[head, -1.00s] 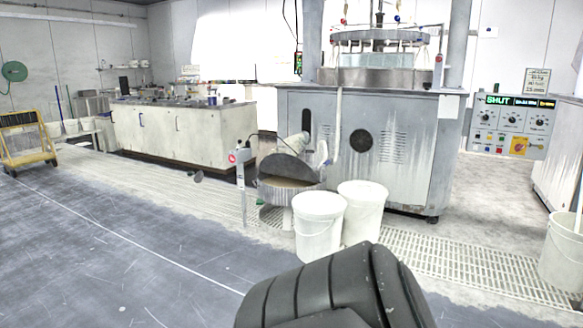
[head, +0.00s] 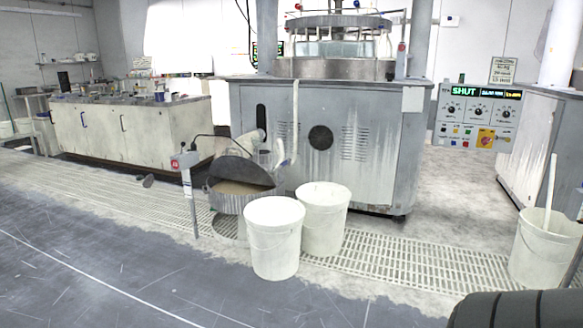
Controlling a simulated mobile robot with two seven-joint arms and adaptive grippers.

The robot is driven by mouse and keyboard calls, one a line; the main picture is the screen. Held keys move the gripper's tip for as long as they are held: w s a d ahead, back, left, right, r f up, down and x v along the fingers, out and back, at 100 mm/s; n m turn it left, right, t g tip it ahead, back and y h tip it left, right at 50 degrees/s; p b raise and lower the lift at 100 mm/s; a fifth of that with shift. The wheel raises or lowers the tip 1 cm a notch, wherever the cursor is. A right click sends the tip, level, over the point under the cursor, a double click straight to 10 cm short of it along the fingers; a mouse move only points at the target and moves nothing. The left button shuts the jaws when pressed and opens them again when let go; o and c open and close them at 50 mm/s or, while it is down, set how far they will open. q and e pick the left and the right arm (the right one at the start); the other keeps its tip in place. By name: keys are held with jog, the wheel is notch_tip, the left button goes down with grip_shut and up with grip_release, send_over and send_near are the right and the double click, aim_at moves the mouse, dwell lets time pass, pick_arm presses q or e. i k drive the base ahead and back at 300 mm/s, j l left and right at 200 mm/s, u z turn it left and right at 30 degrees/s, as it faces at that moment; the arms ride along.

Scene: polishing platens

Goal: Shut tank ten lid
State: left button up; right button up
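A round metal tank (head: 240,204) stands on the floor grating in front of the large grey machine. Its dark grey lid (head: 245,168) is tilted up at the back, and tan contents show in the opening. I cannot read a number on the tank, so I cannot tell whether it is tank ten. Neither of my grippers is in view. A dark rounded part of mine fills the lower right corner.
Two white buckets (head: 273,240) (head: 323,220) stand close in front and right of the tank. A grey post (head: 188,195) with a red button stands to its left. A panel (head: 478,117) reads "SHUT". Grey floor (head: 110,275) is clear at front left.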

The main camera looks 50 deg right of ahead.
aim_at(231, 166)
jog(key=i+l+z, duration=0.35)
jog(key=l+z, duration=0.15)
jog(key=l, duration=0.25)
jog(key=i+l+z, duration=0.25)
jog(key=i+l, duration=0.4)
jog(key=i+l+z, duration=0.1)
jog(key=i+l, duration=0.3)
jog(key=l, duration=0.2)
